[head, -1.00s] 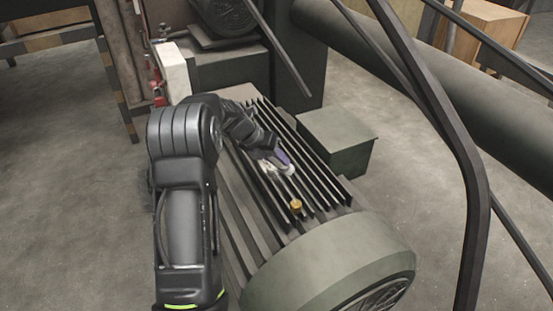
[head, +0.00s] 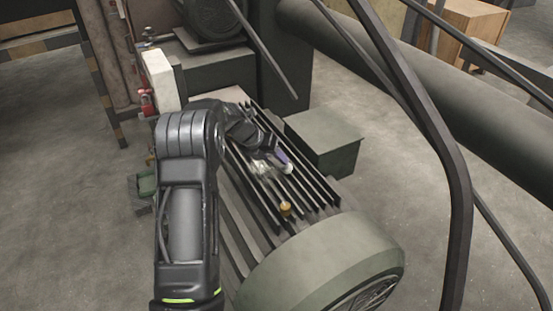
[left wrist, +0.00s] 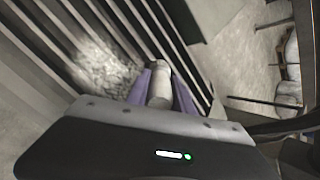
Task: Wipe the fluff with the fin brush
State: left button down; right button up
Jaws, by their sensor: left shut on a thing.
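My left gripper (head: 281,160) is over the cooling fins on top of the motor (head: 330,257). In the left wrist view its purple fingers (left wrist: 160,92) are shut on a pale, rounded piece that I take for the fin brush (left wrist: 158,76); the brush also shows as a small white end in the head view (head: 288,169). The fluff (left wrist: 103,66) is a whitish patch across the fins, left of the fingers in the left wrist view; it shows in the head view (head: 262,170) beside the gripper. Whether the brush touches the fluff is unclear. My right gripper is not in view.
A brass eyebolt-like knob (head: 286,209) stands on the fins near the round end cover. A green terminal box (head: 324,139) sits right of the fins. Dark handrails (head: 440,130) cross the right side. A green object (head: 146,184) lies on the floor at left.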

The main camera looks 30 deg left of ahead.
pick_arm(q)
jog(key=shift+w+a, duration=0.35)
jog(key=shift+a, duration=0.4)
jog(key=shift+s+a+p, duration=0.2)
jog(key=shift+s+a, duration=0.25)
jog(key=shift+s, duration=0.4)
jog(key=shift+s+a+p, duration=0.15)
jog(key=shift+s+a, duration=0.25)
jog(key=shift+s, duration=0.45)
jog(key=shift+s, duration=0.1)
jog(key=shift+s+a+r, duration=0.1)
jog(key=shift+s+a, duration=0.35)
jog(key=shift+s, duration=0.35)
jog(key=shift+s+a, duration=0.4)
jog(key=shift+s, duration=0.35)
jog(key=shift+s+a, duration=0.1)
jog(key=shift+s, duration=0.05)
jog(key=shift+s+a, duration=0.4)
jog(key=shift+s, duration=0.4)
jog(key=shift+s+a, duration=0.35)
jog(key=shift+s, duration=0.4)
